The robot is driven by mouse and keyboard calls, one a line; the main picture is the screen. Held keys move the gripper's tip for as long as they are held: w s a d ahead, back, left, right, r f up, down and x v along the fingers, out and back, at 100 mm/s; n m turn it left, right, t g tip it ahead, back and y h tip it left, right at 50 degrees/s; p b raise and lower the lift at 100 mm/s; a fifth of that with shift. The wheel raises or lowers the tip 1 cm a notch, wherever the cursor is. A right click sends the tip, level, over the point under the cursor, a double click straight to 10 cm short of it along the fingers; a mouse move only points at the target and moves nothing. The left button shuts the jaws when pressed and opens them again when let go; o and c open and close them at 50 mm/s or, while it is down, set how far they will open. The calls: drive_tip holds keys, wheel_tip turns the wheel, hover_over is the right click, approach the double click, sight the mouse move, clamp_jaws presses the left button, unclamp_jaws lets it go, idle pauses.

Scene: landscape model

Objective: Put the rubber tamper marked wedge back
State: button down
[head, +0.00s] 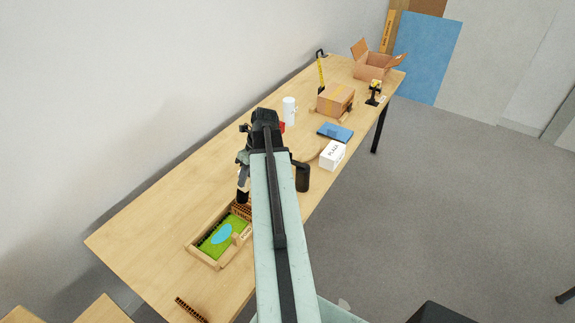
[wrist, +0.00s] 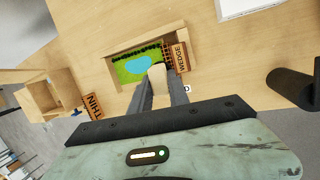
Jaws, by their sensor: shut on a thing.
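My gripper (wrist: 163,91) is shut on a pale beige block (wrist: 157,74), which shows between the fingertips in the wrist view. No marking shows on this face, so I cannot tell from it whether it is the wedge tamper. Just beyond it is a wooden tray (head: 205,261) with a green landscape and blue pond (head: 222,234). A brown wooden piece marked WEDGE (wrist: 180,57) lies at the tray's right end in the wrist view. In the head view my arm hides much of my gripper (head: 243,199) and the tray's right side.
A black cylinder (head: 302,177) and a white box (head: 333,155) stand beyond the tray. A wooden holder (wrist: 45,98) with a THIN label (wrist: 94,106) is at the left in the wrist view. A brown toothed strip (head: 190,309) lies near the table's near end. The table left of the tray is clear.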

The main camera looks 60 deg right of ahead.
drive_tip(key=shift+s+d, duration=0.2)
drive_tip(key=shift+d, duration=0.15)
drive_tip(key=s+d+r+h+p, duration=0.2)
drive_tip(key=s+d+p, duration=0.1)
drive_tip(key=s+d, duration=0.6)
drive_tip(key=shift+s+d+r+n+h, duration=0.3)
drive_tip(key=shift+s+n+h, duration=0.1)
drive_tip(key=shift+s, duration=0.6)
drive_tip(key=shift+f, duration=0.1)
drive_tip(key=s+b+x, duration=0.2)
drive_tip(key=b+x, duration=1.1)
drive_tip(key=shift+s+f, duration=0.35)
drive_tip(key=shift+f, duration=0.2)
drive_tip(key=c, duration=1.2)
unclamp_jaws()
drive_tip(key=shift+o, duration=0.2)
drive_tip(key=shift+r, duration=0.1)
